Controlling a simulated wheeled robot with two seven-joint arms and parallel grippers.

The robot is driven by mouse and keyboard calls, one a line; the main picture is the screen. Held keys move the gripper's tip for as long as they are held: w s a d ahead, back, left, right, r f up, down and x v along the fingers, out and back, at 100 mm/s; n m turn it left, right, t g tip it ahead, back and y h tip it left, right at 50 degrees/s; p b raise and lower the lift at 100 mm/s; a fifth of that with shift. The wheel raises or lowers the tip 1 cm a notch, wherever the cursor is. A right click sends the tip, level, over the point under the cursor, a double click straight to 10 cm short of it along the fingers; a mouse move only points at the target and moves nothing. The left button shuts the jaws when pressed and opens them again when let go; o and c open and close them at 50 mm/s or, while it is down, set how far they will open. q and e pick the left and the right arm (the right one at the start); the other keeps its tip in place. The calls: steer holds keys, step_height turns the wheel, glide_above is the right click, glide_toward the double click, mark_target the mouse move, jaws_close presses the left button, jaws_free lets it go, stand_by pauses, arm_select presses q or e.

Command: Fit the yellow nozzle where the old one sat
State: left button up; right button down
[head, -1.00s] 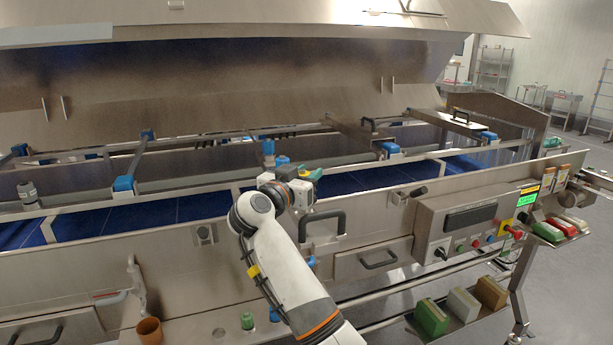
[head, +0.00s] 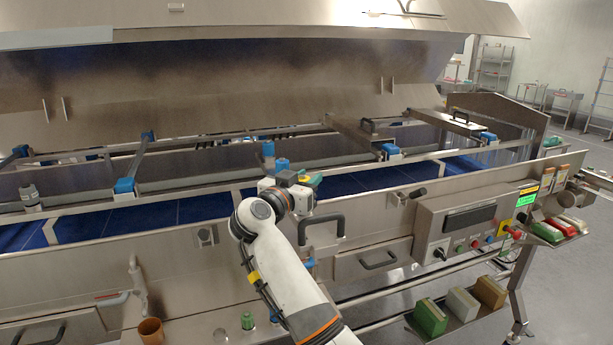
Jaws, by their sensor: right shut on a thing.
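My right gripper (head: 298,184) is over the front rail of the conveyor, at the end of the white arm. Its fingers are mostly hidden behind its own wrist. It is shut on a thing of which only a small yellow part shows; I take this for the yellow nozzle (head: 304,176). A green part shows just beside it. Blue fittings (head: 268,150) stand on the spray bar just behind the gripper. I cannot tell which seat is empty, or whether the nozzle touches one. My left gripper is not in view.
Blue clamps (head: 124,186) hold bars across the blue belt (head: 160,217). The raised hood (head: 220,90) hangs behind. A black handle (head: 322,226) and control panel (head: 470,222) are at the right front. A green cap (head: 248,320) and brown cup (head: 150,330) stand on the front shelf.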

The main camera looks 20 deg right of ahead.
steer(key=shift+f, duration=1.1)
stand_by(0.5)
steer(key=c, duration=0.9)
jaws_free()
steer(key=shift+c, duration=0.2)
step_height(320, 180, up, 9)
steer(key=b, duration=0.3)
steer(key=shift+r, duration=0.5)
